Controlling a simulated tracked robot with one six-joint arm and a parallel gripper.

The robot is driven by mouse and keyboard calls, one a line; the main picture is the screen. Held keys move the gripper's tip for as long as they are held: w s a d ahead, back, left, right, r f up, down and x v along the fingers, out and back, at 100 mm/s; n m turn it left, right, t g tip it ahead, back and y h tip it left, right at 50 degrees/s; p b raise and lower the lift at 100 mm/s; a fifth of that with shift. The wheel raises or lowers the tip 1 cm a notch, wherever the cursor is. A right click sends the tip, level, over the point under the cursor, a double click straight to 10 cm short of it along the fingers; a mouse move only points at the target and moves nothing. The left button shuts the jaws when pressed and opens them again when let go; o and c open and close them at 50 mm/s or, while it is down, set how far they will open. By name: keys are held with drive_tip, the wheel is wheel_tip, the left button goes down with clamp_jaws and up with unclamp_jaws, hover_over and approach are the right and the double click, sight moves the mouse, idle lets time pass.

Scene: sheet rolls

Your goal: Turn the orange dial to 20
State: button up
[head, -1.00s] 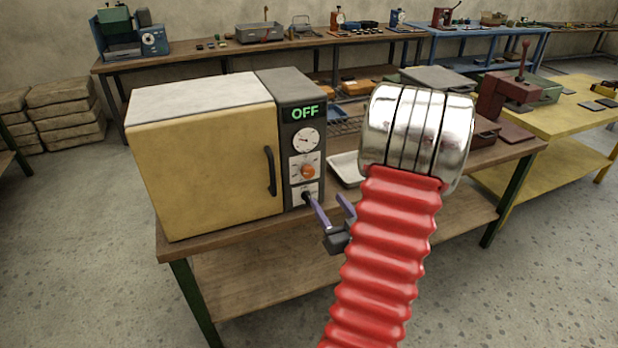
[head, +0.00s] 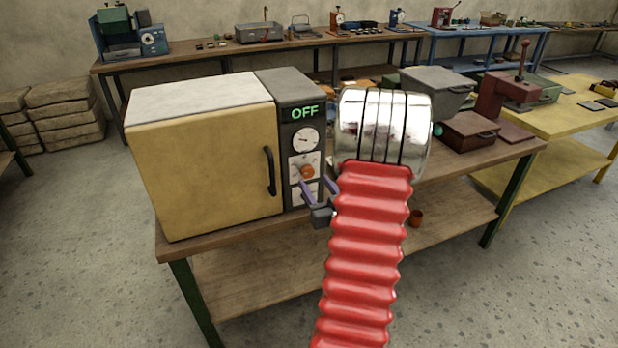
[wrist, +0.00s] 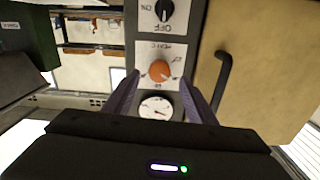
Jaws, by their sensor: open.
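The orange dial (head: 307,171) sits on a white plate on the dark control panel (head: 289,88) of the yellow oven (head: 205,165). My gripper (head: 319,181) is open and empty in front of the panel, close to the dial. In the wrist view the panel appears inverted. There the orange dial (wrist: 159,70) lies between the two open fingertips of my gripper (wrist: 162,76), and I cannot tell whether they touch it. The scale marks around it are too small to read surely. The green display reads OFF.
A round gauge (head: 306,139) is above the dial. A black ON/OFF knob (wrist: 164,10) is below it, mostly hidden by my gripper in the head view. The oven's dark handle (head: 270,171) stands out left of the panel. A dark red box (head: 468,138) is to the right.

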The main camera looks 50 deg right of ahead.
sight(308, 175)
drive_tip(key=shift+x, duration=2.55)
drive_tip(key=shift+c, duration=0.4)
drive_tip(key=c, duration=0.9)
drive_tip(key=shift+a, duration=0.2)
drive_tip(key=shift+c, duration=0.3)
drive_tip(key=shift+d, duration=0.1)
